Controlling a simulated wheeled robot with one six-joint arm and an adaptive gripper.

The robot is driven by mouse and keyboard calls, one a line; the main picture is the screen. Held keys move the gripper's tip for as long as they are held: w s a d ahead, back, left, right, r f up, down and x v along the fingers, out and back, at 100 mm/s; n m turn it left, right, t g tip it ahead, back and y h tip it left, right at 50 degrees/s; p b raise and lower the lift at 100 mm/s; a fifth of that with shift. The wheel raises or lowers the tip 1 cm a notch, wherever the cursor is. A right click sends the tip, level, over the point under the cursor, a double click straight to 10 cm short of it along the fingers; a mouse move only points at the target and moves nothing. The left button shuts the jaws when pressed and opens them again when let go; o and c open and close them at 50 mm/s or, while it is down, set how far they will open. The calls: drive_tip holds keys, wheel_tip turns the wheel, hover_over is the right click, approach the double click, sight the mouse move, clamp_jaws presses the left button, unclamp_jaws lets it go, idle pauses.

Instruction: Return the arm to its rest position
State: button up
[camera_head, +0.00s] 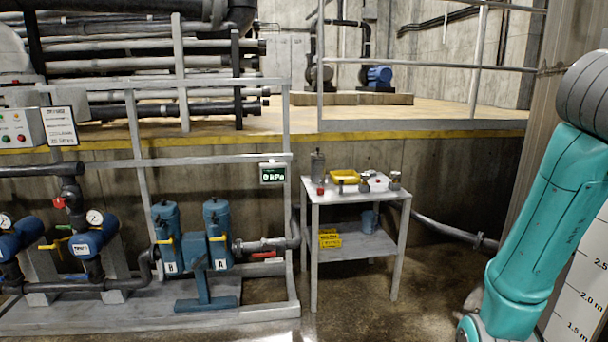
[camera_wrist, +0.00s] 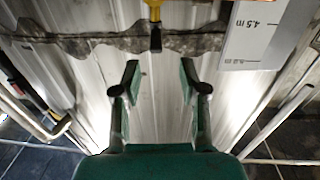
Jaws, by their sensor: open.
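My gripper (camera_wrist: 159,76) shows in the wrist view with its two green and dark fingers apart and nothing between them. It faces a pale ribbed metal surface (camera_wrist: 156,120). I cannot tell how far away that surface is. In the head view my teal arm stands at the right side, raised and bent, with its upper part cut off by the picture edge. My gripper is outside the head view.
A grey trolley (camera_head: 353,196) with a yellow tray (camera_head: 345,176) and small items stands left of my arm. A pump skid with blue filter housings (camera_head: 217,235) and railings is further left. A white scale board (camera_head: 583,290) is close beside my arm. Floor between trolley and arm is clear.

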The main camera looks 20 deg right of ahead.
drive_tip(key=w+a+f+n+t+h, duration=0.25)
drive_tip(key=w+f+n+t, duration=0.8)
drive_tip(key=w+f, duration=0.95)
drive_tip(key=w+a+f+n+t+y, duration=0.1)
drive_tip(key=a+f+n+t+y, duration=0.3)
drive_tip(key=a+f, duration=0.55)
drive_tip(key=w+a+f+n+t+y, duration=0.2)
drive_tip(key=a+f+n+t+y, duration=0.25)
drive_tip(key=f, duration=1.05)
drive_tip(key=s+a+f+n+t+y, duration=0.25)
drive_tip(key=s+a+f+y, duration=0.45)
drive_tip(key=s+a+f, duration=0.7)
drive_tip(key=s+a+f+y, duration=0.1)
drive_tip(key=s+a, duration=0.2)
drive_tip(key=s, duration=0.4)
drive_tip(key=s+a+f+g+y, duration=0.1)
drive_tip(key=s+a+y, duration=0.1)
drive_tip(key=s+a, duration=0.2)
drive_tip(key=s+a+f+g+y, duration=0.1)
drive_tip(key=s+a, duration=0.2)
drive_tip(key=s, duration=0.7)
drive_tip(key=shift+a+f+m+y, duration=0.3)
drive_tip(key=shift+a+m, duration=0.05)
